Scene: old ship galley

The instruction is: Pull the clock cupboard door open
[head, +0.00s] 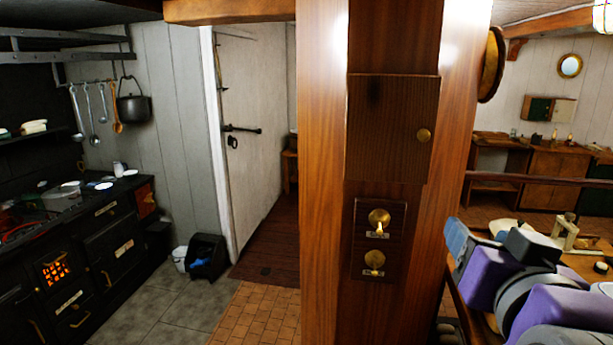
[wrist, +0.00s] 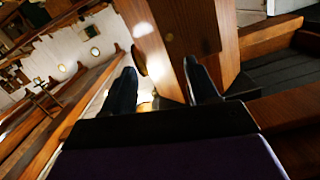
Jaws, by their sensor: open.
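The clock cupboard door (head: 392,125) is a dark, ribbed wooden panel on the front of a broad varnished wooden column. It looks closed, flush with the column. Its round brass knob (head: 424,135) is near its right edge. In the wrist view the column and the dark door (wrist: 195,25) appear tilted, beyond my fingers. In the head view my purple arm is at the lower right, clear of the door.
Below the door is a small panel (head: 360,265) with two brass fittings. A round wooden piece (head: 491,65) juts from the column's right side. A wooden rail (head: 540,180) runs behind my arm. A black stove (head: 90,250) stands left. Tiled floor (head: 262,312) before the column is clear.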

